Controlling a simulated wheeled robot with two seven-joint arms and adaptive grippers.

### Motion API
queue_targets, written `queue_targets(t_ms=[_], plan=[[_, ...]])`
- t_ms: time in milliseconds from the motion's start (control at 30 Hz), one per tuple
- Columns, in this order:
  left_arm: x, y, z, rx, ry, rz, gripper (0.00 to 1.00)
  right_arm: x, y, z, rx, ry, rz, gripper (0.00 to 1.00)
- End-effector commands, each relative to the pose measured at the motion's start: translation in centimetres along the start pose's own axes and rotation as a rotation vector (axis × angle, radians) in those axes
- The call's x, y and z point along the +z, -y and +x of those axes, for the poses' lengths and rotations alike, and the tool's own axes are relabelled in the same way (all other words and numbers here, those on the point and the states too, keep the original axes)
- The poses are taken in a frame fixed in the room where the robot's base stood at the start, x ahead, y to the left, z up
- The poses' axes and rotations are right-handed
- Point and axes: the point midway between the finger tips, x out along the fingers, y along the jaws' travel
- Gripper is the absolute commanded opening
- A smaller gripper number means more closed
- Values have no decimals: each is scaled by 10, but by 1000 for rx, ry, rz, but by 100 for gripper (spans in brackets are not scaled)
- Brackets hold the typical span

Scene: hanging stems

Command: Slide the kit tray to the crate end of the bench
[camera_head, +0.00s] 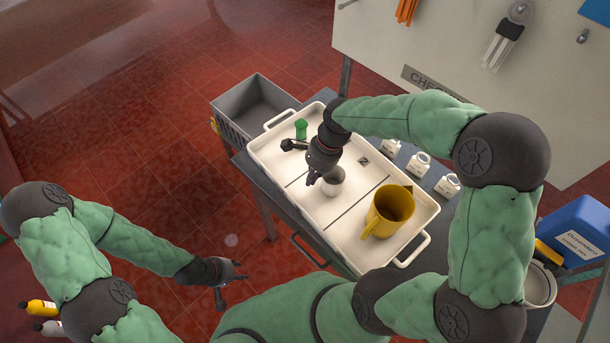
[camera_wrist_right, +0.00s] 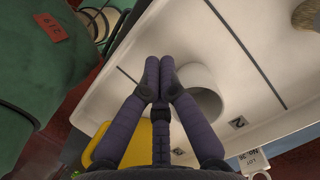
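The kit tray (camera_head: 343,240) is white, with dividing lines and a handle at each end. It lies on the grey bench (camera_head: 265,183), its far-left end close to the grey crate (camera_head: 235,106). A green item (camera_head: 301,128), a dark tool (camera_head: 291,145), a white cup (camera_head: 333,186) and a yellow jug (camera_head: 389,212) are in it. My right gripper (camera_head: 314,179) is over the middle of the tray beside the cup. In the right wrist view its fingertips (camera_wrist_right: 160,66) are together, with nothing visible between them. My left gripper (camera_head: 235,278) is open and empty, off the bench's front side.
A pegboard panel (camera_head: 440,45) with hanging tools rises behind.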

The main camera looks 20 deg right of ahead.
Motion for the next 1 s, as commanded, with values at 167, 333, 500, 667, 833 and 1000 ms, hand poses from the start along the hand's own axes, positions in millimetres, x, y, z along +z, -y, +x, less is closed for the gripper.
queue_targets(t_ms=[167, 333, 500, 667, 833, 1000], plan=[[1, 2, 4, 0, 2, -1, 40, 0, 0, 16, 2, 0, 1, 0], [1, 4, 12, 0, 2, -1, 40, 0, -1, 46, 5, 0, 0, 0], [0, 7, 18, 0, 2, -1, 40, 0, -1, 73, 2, 0, -1, 0], [0, 8, 22, 0, 2, -1, 40, 0, -1, 91, 2, 0, -1, 0], [0, 9, 24, 0, 2, -1, 40, 0, 0, 99, 0, 0, 0, 0], [0, 9, 23, 0, 2, -1, 40, 0, 0, 99, -1, 0, 0, 0]])
